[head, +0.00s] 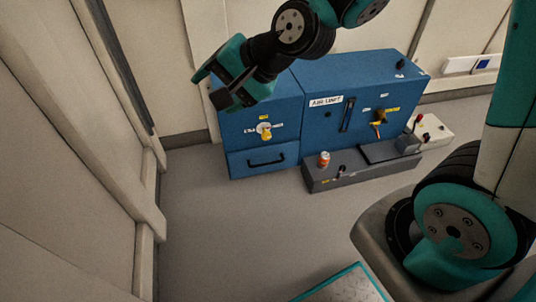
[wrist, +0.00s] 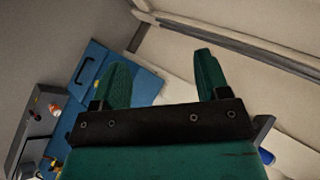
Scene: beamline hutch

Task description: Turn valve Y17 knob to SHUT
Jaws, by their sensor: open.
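A blue cabinet (head: 315,112) marked AIR UNIT stands against the back wall. A yellow knob (head: 265,132) on its left front has small labels around it. A second, yellow and dark valve handle (head: 379,121) sits on the right front, also with small labels. The labels are too small to read, so I cannot tell which is Y17 or where it points. My gripper (head: 214,86) is at the cabinet's upper left, above and left of the yellow knob and apart from it. In the wrist view my gripper (wrist: 162,76) is open and empty, with neither knob clearly visible.
A drawer handle (head: 267,162) sticks out below the yellow knob. A pale box (head: 434,132) is farther right. The wall (head: 75,180) closes the left; floor between is clear.

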